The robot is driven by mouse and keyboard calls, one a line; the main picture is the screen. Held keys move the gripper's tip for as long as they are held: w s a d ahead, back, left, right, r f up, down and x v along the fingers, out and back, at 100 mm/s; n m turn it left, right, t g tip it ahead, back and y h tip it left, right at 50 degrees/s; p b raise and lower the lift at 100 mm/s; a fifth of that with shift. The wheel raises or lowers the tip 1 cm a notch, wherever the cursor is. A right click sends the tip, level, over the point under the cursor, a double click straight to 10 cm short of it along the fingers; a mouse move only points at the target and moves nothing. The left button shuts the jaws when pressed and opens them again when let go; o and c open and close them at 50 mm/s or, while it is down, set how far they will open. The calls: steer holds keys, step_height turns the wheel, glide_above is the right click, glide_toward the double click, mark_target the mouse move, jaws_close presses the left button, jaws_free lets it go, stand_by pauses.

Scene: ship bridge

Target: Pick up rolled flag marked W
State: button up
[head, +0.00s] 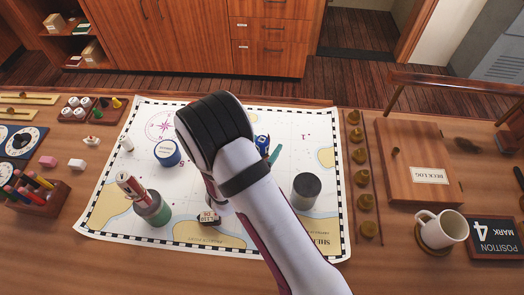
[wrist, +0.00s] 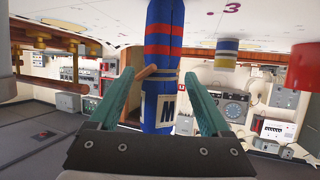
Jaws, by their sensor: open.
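A rolled blue flag with red bands (wrist: 162,45) stands in the middle of the wrist view. Its white label (wrist: 166,108) reads as M in this picture, which appears upside down, so the letter is W the other way up. A small wooden peg (wrist: 147,72) sticks out from its side. My gripper (wrist: 160,75) is open, its two teal fingers either side of the flag with gaps showing; I cannot tell whether the flag lies fully between the tips. In the head view, my arm hides most of this area; a blue piece (head: 262,143) shows beside a teal fingertip.
A dark cylinder (head: 306,190) stands right of my arm. A mug (head: 440,230) and brass weights (head: 364,203) are further right.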

steer(key=shift+x, duration=0.85)
steer(key=shift+s, duration=0.1)
jaws_close()
